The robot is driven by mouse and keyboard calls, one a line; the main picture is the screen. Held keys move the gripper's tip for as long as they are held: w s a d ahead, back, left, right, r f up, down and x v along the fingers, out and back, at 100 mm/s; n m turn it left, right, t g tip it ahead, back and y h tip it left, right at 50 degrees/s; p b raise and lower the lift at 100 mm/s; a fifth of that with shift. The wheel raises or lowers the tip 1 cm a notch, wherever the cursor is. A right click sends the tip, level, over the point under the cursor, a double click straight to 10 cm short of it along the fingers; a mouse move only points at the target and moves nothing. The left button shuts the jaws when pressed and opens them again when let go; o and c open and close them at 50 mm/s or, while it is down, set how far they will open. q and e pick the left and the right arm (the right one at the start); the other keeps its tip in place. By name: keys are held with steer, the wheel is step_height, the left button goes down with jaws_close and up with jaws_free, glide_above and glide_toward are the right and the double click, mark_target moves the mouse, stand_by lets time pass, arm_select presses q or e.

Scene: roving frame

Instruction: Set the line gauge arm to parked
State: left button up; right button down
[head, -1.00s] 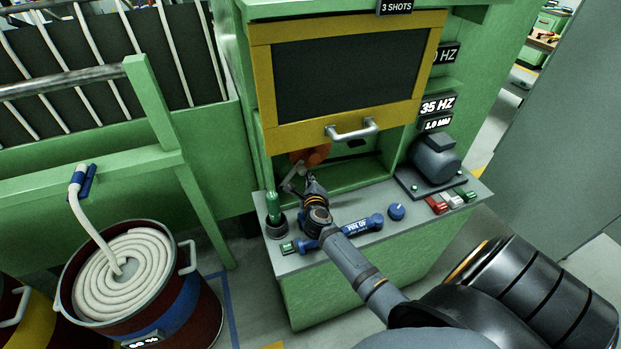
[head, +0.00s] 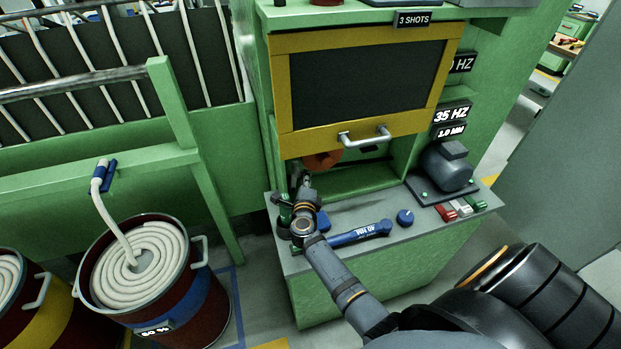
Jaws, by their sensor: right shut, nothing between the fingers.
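My right gripper (head: 305,182) is shut and empty at the left end of the opening under the yellow-framed door (head: 287,95). An orange rounded part (head: 325,159) shows just behind it, partly hidden by the door's lower edge. A small pale metal piece (head: 294,180) shows beside the fingers, perhaps part of the line gauge arm. Its shape and setting are hidden by my gripper and wrist, and I cannot tell whether the fingers touch it. My left gripper is out of view.
The grey ledge holds a green-handled tool (head: 285,210), a blue torque wrench (head: 360,233), a blue knob (head: 405,217) and a grey motor (head: 447,166). The dark-red drum (head: 190,311) of white rope stands at left. The ledge front is partly clear.

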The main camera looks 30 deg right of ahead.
steer(key=shift+a+n, duration=0.2)
steer(key=shift+n, duration=0.2)
steer(key=v, duration=0.7)
steer(key=shift+a, duration=0.15)
steer(key=shift+s, duration=0.15)
stand_by(0.4)
